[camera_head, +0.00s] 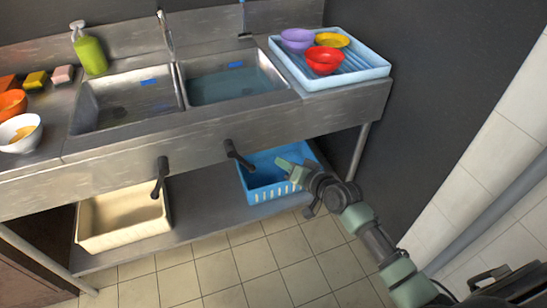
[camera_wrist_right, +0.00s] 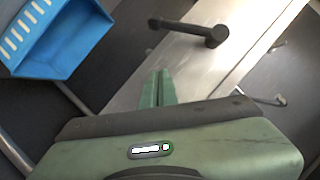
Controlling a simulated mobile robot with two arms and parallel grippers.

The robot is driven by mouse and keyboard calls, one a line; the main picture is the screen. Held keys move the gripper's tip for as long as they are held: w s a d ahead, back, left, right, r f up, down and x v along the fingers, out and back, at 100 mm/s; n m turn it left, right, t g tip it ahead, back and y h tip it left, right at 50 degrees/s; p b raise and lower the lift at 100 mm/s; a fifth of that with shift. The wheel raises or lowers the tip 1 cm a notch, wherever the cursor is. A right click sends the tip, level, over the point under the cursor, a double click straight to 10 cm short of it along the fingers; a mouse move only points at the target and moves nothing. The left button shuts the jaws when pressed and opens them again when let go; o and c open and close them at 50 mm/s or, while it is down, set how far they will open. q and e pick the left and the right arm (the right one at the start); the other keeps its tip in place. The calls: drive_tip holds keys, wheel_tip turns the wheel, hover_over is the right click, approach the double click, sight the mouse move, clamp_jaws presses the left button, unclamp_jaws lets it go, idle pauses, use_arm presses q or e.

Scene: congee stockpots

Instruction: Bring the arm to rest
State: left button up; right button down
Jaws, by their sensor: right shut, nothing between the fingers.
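My right gripper (camera_head: 284,163) is in front of the sink's lower front, over the near rim of the blue basket in the head view. In the right wrist view its green fingers (camera_wrist_right: 157,88) are together with nothing between them. My right arm (camera_head: 365,228) reaches in from the lower right corner. The blue basket (camera_head: 262,187) stands on the low shelf and also shows at the top left of the right wrist view (camera_wrist_right: 62,45). My left gripper is not in view.
A black lever (camera_head: 238,155) juts from the sink front close to my right gripper, and another (camera_head: 160,178) is further left. A cream basket (camera_head: 122,218) sits on the shelf (camera_head: 205,210). A light-blue tray (camera_head: 345,75) holds bowls above. The tiled floor (camera_head: 215,275) in front is clear.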

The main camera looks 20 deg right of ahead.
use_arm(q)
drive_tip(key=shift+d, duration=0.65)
use_arm(e)
drive_tip(key=shift+s+d+r, duration=0.15)
drive_tip(key=shift+s+d, duration=0.15)
drive_tip(key=shift+s, duration=0.2)
